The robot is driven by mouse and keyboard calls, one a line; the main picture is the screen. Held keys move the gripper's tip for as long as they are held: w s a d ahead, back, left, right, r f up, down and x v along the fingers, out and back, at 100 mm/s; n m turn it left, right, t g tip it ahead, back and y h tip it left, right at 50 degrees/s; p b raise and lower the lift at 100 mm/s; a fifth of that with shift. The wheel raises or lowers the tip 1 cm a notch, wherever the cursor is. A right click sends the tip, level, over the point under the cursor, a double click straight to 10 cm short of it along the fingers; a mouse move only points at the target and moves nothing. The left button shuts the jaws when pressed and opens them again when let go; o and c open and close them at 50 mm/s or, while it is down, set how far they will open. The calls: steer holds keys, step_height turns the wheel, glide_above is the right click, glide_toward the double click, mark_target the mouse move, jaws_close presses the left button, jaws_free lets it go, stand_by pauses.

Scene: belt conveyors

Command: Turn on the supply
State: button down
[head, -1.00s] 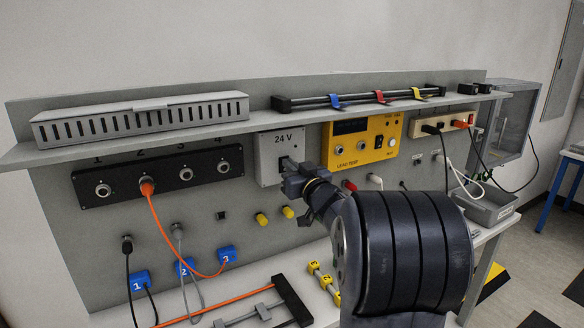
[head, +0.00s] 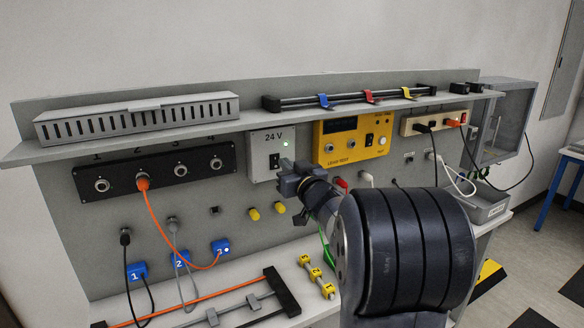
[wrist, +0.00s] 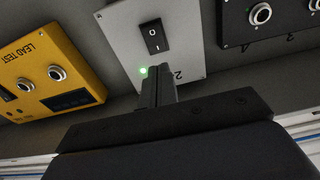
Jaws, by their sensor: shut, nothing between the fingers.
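The 24 V supply box (head: 261,150) is a light grey panel on the back board, left of the yellow lead tester. Its black rocker switch (head: 275,160) shows clear of my gripper, and a small green light (head: 286,143) glows beside it. My gripper (head: 287,178) is shut and empty, just below and to the right of the switch. In the wrist view the rocker (wrist: 154,38) carries marks for 0 and 1, the green lamp (wrist: 143,71) is lit, and my shut fingers (wrist: 158,84) point at the panel close to it. I cannot tell whether they touch the panel.
The yellow lead tester (head: 352,153) is right of the supply. A black panel with round sockets (head: 120,188) is to its left, with an orange cable plugged in. A shelf (head: 200,132) overhangs them. Yellow knobs (head: 253,214) and blue numbered plugs (head: 138,271) sit below.

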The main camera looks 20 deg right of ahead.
steer(key=s+r, duration=0.1)
steer(key=s, duration=0.9)
steer(key=shift+d+b, duration=0.15)
steer(key=shift+b, duration=0.3)
steer(key=shift+w+r, duration=0.1)
